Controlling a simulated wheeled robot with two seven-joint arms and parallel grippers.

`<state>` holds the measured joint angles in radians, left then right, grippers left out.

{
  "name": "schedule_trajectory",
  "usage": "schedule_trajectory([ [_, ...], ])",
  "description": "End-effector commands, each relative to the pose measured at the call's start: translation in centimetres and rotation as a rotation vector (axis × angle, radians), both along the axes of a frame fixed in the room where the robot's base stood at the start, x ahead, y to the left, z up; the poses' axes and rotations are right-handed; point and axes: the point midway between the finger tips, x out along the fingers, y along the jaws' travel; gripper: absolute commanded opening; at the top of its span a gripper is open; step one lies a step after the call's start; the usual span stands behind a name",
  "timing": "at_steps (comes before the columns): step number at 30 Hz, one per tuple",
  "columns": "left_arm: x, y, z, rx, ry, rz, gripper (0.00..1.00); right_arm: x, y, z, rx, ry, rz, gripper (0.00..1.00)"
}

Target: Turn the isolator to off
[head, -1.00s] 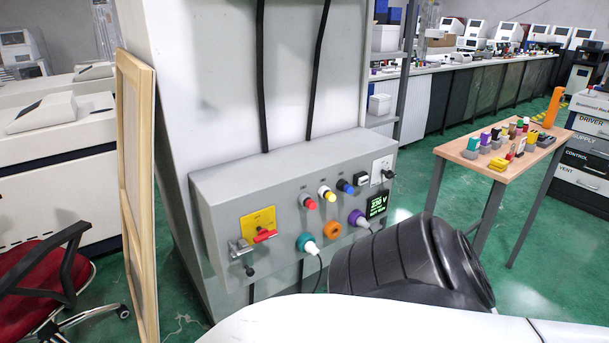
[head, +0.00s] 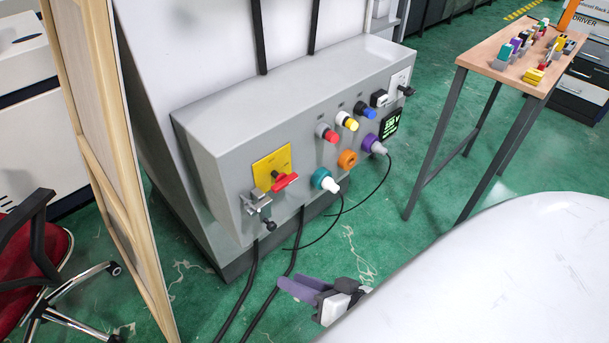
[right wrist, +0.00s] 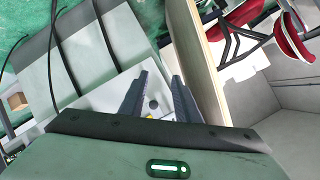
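The isolator is a red rotary handle (head: 285,181) on a yellow plate (head: 270,168), at the left end of the grey control box's front. A metal bracket or hasp (head: 257,203) sits just below and left of the handle. My right gripper (head: 284,286) is in front of and below the box in the head view, apart from the handle. In the right wrist view its two fingers (right wrist: 160,84) stand apart with nothing held between them. The grey box shows beyond them, but the red handle cannot be made out there. My left gripper is not in view.
The grey box (head: 240,112) also carries red, yellow and blue buttons, teal, orange and purple connectors and a small display (head: 391,123). Cables hang below. A wooden panel (head: 105,170) and red chair (head: 30,270) stand left. A wooden table (head: 500,68) with parts stands right.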

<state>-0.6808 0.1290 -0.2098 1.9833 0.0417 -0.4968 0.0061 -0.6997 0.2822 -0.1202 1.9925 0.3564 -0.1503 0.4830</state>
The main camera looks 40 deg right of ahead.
Motion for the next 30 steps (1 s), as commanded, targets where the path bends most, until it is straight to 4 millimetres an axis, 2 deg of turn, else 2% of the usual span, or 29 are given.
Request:
schedule_trajectory([
  [1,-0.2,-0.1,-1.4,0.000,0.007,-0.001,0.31,1.0,-1.9,0.8,0.142,-0.048,-0.078,0.30],
  [3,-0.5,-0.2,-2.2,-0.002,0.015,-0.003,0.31,2.3,-4.3,3.1,0.356,-0.111,-0.181,0.30],
  [6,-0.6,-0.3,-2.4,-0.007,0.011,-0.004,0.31,3.5,-7.6,6.1,0.617,-0.192,-0.286,0.30],
  [10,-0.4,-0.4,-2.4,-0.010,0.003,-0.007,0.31,4.2,-10.3,8.7,0.836,-0.258,-0.353,0.30],
  [13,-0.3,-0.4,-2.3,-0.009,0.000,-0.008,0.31,4.8,-11.0,9.6,0.906,-0.280,-0.371,0.30],
  [17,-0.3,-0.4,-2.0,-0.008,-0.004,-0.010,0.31,6.3,-11.1,9.8,0.916,-0.285,-0.374,0.30],
  [24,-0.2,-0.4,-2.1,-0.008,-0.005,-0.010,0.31,10.7,-10.7,9.8,0.913,-0.285,-0.373,0.30],
  [30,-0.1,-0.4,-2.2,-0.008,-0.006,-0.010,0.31,13.5,-10.4,9.7,0.912,-0.281,-0.373,0.30],
])
